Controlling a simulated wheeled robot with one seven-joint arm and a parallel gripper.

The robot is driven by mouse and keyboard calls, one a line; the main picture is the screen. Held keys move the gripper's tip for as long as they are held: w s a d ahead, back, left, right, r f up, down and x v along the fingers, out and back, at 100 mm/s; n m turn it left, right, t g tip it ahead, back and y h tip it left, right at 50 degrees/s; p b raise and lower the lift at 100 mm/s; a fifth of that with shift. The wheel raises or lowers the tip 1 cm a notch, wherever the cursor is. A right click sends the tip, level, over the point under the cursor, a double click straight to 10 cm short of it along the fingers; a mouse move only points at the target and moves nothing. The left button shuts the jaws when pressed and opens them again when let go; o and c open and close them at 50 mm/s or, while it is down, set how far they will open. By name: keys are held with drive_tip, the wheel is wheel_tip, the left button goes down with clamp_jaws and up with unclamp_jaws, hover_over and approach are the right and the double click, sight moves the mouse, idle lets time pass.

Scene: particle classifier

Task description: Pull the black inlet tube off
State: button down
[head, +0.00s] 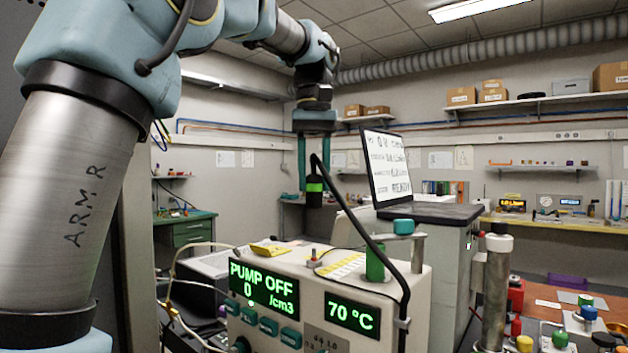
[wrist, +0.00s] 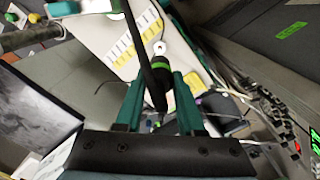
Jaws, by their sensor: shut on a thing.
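The black inlet tube (head: 385,265) has a thick black end piece with a green band (head: 314,187). My gripper (head: 314,178) points down with its teal fingers shut on this end piece. The end piece hangs upright above and behind the pump box (head: 300,262), with its lower end free in the air. The tube arches from there down to the right, to a clip on the box's right edge.
The box's displays read "PUMP OFF" and 70 °C. A laptop (head: 388,165) stands on a grey cabinet (head: 455,260) behind. Metal pipework (head: 495,285) rises at the right.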

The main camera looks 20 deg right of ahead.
drive_tip(key=shift+r, duration=0.15)
drive_tip(key=shift+r+p, duration=2.15)
drive_tip(key=shift+p, duration=0.4)
drive_tip(key=shift+r, duration=0.1)
wheel_tip(320, 180, up, 3)
drive_tip(key=p, duration=0.3)
drive_tip(key=shift+p, duration=0.35)
